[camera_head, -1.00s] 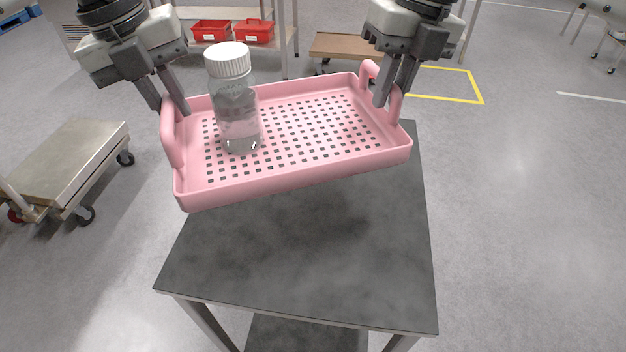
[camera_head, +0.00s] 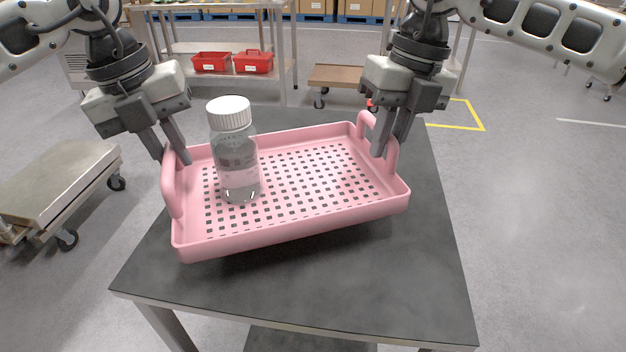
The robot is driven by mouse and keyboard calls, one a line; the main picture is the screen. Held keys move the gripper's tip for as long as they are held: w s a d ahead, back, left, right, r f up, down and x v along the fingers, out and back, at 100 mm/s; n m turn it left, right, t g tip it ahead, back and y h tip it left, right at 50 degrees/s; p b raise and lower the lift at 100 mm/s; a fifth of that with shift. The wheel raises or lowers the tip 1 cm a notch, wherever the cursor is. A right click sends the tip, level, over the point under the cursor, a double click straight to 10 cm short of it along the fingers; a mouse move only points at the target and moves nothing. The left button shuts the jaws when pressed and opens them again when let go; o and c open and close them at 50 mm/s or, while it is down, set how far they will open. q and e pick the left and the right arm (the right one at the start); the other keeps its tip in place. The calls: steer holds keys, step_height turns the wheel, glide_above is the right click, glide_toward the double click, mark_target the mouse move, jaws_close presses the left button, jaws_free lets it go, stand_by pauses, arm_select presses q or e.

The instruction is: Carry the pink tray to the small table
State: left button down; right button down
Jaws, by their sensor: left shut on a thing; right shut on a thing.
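The pink tray (camera_head: 300,229) is over the small table (camera_head: 400,290), turned a little and tilted, with its right side higher in the picture. A dark shadow lies under its right front; I cannot tell for sure whether any edge touches the tabletop. A clear bottle with a white ribbed cap (camera_head: 236,150) stands upright on the left part of the tray. My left gripper (camera_head: 174,160) is shut on the tray's left handle. My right gripper (camera_head: 388,152) is shut on the tray's right handle.
A flat cart (camera_head: 55,185) on wheels stands at the left. Behind the table, a shelf holds two red bins (camera_head: 212,62) (camera_head: 253,62), and a brown low cart (camera_head: 337,76) stands beside it. Bare tabletop shows in front and at the right. Yellow floor tape (camera_head: 460,127) is at the right.

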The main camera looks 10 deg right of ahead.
mark_target(177, 175)
arm_select(q)
steer(key=shift+a, duration=0.2)
arm_select(e)
steer(key=shift+d+f, duration=0.1)
steer(key=shift+d, duration=0.1)
